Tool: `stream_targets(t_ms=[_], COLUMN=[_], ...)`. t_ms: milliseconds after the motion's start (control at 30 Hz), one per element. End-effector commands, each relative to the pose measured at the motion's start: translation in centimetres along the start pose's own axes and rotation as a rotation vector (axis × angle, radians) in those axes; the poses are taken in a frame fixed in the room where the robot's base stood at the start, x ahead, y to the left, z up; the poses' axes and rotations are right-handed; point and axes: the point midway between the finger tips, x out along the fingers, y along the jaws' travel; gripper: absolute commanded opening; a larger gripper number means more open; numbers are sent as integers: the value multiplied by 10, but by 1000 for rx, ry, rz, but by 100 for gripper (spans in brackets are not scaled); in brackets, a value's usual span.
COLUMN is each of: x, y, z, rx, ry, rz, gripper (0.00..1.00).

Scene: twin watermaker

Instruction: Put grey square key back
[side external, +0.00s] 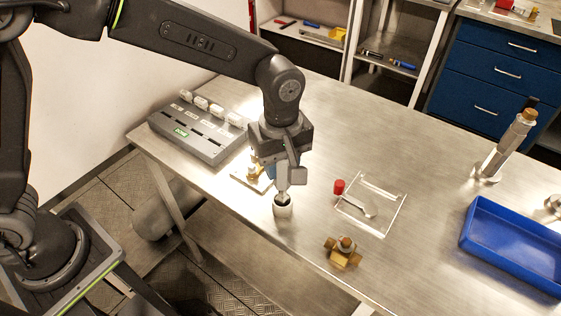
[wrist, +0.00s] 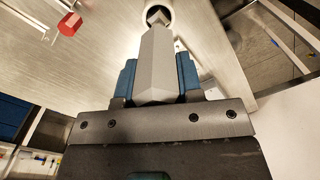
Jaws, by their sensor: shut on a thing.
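My gripper (side external: 283,165) is shut on the grey square key (wrist: 157,62), a square-sided grey bar, and holds it roughly upright. Its two blue fingers show on either side of the key in the wrist view (wrist: 157,80). The narrow tip of the key points down at the mouth of a small light round holder (side external: 283,211) on the table. In the wrist view the tip overlaps the dark opening of this holder (wrist: 172,13). I cannot tell how far, if at all, the tip is inside it.
A clear frame (side external: 374,228) with a red-ended tool (side external: 339,187) lies right of the holder. A brass fitting (side external: 343,251) stands in front. A grey rack (side external: 197,132) is behind left, and a blue tray (side external: 512,246) is at right. Bare metal table (side external: 420,170) lies between.

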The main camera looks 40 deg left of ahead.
Motion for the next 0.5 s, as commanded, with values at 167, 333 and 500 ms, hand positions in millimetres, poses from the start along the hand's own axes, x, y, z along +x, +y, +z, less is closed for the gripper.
stream_targets(t_ms=[167, 333, 500], x=[1, 3, 5], y=[0, 0, 0], z=[0, 0, 0], rx=[0, 0, 0], ry=[0, 0, 0], rz=[2, 1, 1], gripper=[0, 0, 43])
